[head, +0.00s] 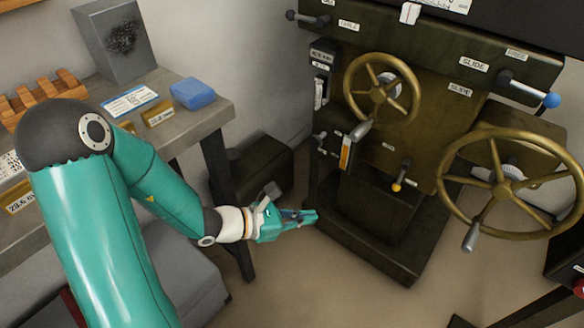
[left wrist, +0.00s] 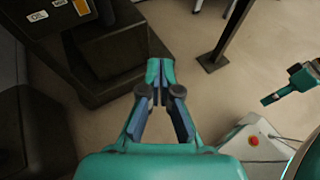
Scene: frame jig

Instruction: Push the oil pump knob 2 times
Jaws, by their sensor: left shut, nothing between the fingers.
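A small knob with a yellow end (head: 397,186) sticks out low on the front of the dark machine (head: 430,140); I cannot read a label on it, so I cannot be sure it is the oil pump knob. My left gripper (head: 313,217) is shut and empty, in front of the machine's base, lower than the knob and to its left, apart from it. In the left wrist view its fingertips (left wrist: 160,70) meet over the floor beside the base. A teal gripper, likely my right one (left wrist: 268,98), shows at the right edge there; its finger opening is unclear.
Two brass handwheels (head: 380,90) (head: 505,185) stand out from the machine. A lever with a blue ball (head: 551,100) is at upper right.

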